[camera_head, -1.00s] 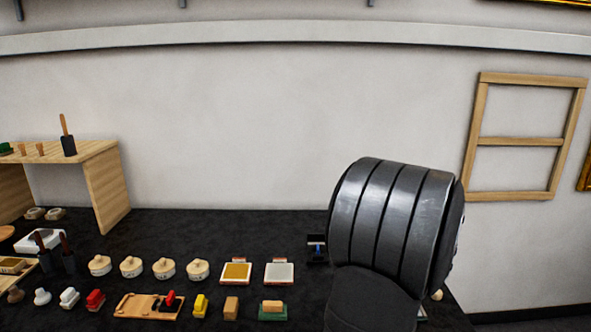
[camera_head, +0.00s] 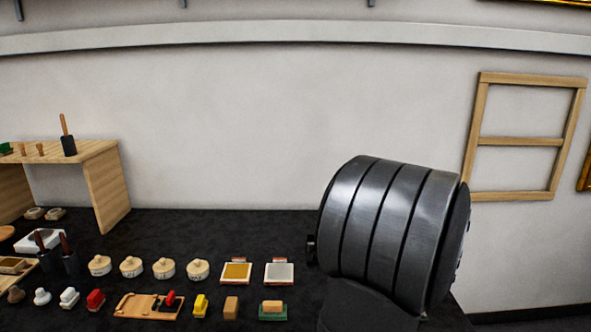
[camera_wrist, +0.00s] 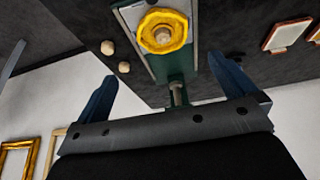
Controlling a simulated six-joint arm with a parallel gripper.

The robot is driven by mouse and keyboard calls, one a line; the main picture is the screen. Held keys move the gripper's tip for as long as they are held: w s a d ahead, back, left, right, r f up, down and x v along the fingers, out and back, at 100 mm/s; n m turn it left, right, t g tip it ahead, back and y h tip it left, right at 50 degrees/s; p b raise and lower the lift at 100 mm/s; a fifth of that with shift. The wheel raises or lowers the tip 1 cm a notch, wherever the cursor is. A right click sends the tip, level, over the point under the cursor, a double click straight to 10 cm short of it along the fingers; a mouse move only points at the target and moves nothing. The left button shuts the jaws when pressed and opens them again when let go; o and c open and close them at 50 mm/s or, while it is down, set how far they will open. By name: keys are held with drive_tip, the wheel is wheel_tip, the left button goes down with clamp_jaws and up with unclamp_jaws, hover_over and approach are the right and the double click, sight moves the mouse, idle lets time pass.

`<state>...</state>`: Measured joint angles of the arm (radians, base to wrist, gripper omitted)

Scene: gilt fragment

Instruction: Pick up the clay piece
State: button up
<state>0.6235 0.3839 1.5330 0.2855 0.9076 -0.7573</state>
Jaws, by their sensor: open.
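In the wrist view my gripper (camera_wrist: 162,70) is open, with its two blue fingers spread wide and nothing between the tips. Two small round tan lumps, one (camera_wrist: 108,47) and another (camera_wrist: 124,67), lie on the dark tabletop beyond the left finger. They are possibly clay; I cannot tell which is the clay piece. My gripper is apart from both. In the head view my dark ribbed arm covers the right end of the table and hides the lumps.
A green stand (camera_wrist: 178,65) with a yellow ring (camera_wrist: 163,31) lies ahead between the fingers. White-and-red trays, one silver (camera_head: 279,272) and one gold (camera_head: 236,271), sit left of my arm. Several lidded pots and a wooden shelf (camera_head: 112,190) stand further left.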

idle(0.4)
drive_tip(key=c, duration=0.9)
drive_tip(key=shift+c, duration=0.2)
drive_tip(key=shift+w, duration=0.1)
drive_tip(key=w+a+r+m+g+h, duration=0.15)
drive_tip(key=w+m, duration=0.35)
drive_tip(key=m, duration=0.5)
drive_tip(key=w+a+r+m+g, duration=0.1)
drive_tip(key=w+r+m+g, duration=0.2)
drive_tip(key=m, duration=0.7)
drive_tip(key=f, duration=0.9)
drive_tip(key=w+d+f, duration=0.1)
drive_tip(key=f, duration=0.3)
drive_tip(key=shift+d+f, duration=0.1)
drive_tip(key=shift+f, duration=0.05)
drive_tip(key=shift+s+d+f, duration=0.1)
drive_tip(key=shift+d+f, duration=0.05)
drive_tip(key=shift+f, duration=0.7)
drive_tip(key=shift+s+d+f, duration=0.1)
drive_tip(key=shift+d+f, duration=0.1)
drive_tip(key=shift+f, duration=0.65)
drive_tip(key=shift+s+d+f, duration=0.1)
drive_tip(key=shift+d+f, duration=0.05)
drive_tip(key=shift+f, duration=0.7)
